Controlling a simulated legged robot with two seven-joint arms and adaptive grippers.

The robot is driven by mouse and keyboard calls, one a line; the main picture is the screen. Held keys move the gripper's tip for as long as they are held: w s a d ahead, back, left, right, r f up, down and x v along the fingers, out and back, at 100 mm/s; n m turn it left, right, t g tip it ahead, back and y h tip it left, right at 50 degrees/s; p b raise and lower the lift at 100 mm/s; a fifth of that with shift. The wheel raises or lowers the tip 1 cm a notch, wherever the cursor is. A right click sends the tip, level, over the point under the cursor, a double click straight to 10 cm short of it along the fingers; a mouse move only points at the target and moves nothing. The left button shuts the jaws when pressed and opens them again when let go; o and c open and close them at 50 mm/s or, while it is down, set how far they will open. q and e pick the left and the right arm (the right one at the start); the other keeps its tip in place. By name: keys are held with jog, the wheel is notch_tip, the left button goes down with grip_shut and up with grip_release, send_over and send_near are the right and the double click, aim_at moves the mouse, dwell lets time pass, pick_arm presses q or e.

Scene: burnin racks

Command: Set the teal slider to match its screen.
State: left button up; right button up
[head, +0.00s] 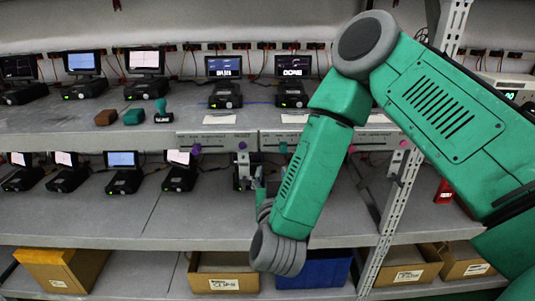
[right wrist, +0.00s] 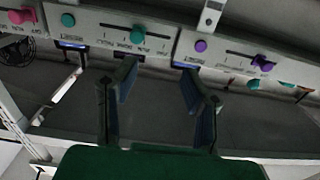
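The teal slider knob (right wrist: 137,35) sits in a slot on the pale panel along the shelf's front edge. It also shows in the head view (head: 283,147), just left of my right forearm. A round teal mark (right wrist: 68,19) lies at one end of this panel. My right gripper (right wrist: 159,72) is open and empty, its dark fingers apart below the panels, not touching the knob. In the head view the right gripper (head: 248,172) is partly hidden by the arm. The screen above the teal panel (head: 290,65) is lit with white markings, too small to read surely. My left gripper is out of view.
A purple slider knob (right wrist: 262,63) and a pink knob (right wrist: 17,17) are on neighbouring panels. Several small testers stand on both shelves. A brown block (head: 105,118), a teal block (head: 133,117) and a stamp (head: 163,111) lie on the upper shelf. A metal upright (head: 400,190) stands right of the arm.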

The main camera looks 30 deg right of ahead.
jog(key=b+v, duration=0.3)
jog(key=v, duration=0.1)
jog(key=shift+s+a+b, duration=0.2)
jog(key=shift+b, duration=0.15)
jog(key=shift+a, duration=0.15)
dwell(0.3)
